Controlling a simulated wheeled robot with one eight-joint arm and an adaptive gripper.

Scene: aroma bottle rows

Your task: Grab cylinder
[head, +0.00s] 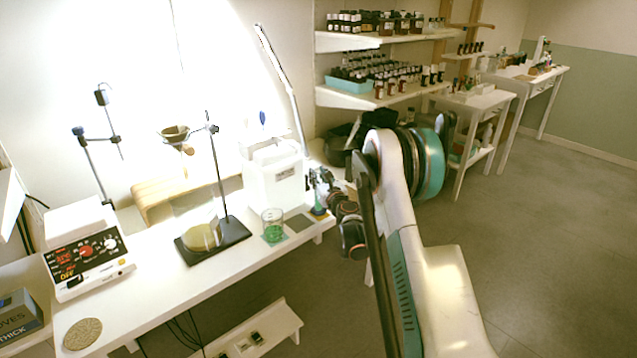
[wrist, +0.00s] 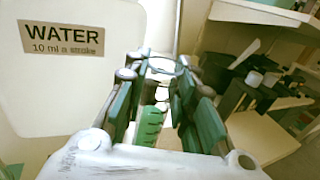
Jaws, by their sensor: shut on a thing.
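My gripper (head: 320,182) is at the right end of the white bench, next to the white water container (head: 274,178). In the wrist view my gripper (wrist: 163,82) is shut on a clear glass cylinder (wrist: 150,126) with green markings, and its round rim shows between the fingertips. The cylinder looks upright. In the head view my fingers and wrist partly hide it, and only its lower part (head: 318,209) shows clearly. I cannot tell whether its base touches the bench.
A glass beaker (head: 273,226) with green contents stands left of my gripper. Further left are a stand with a dark base (head: 232,236) and a hotplate-like device (head: 85,262). Bottle shelves (head: 375,97) are behind on the right. The floor at right is clear.

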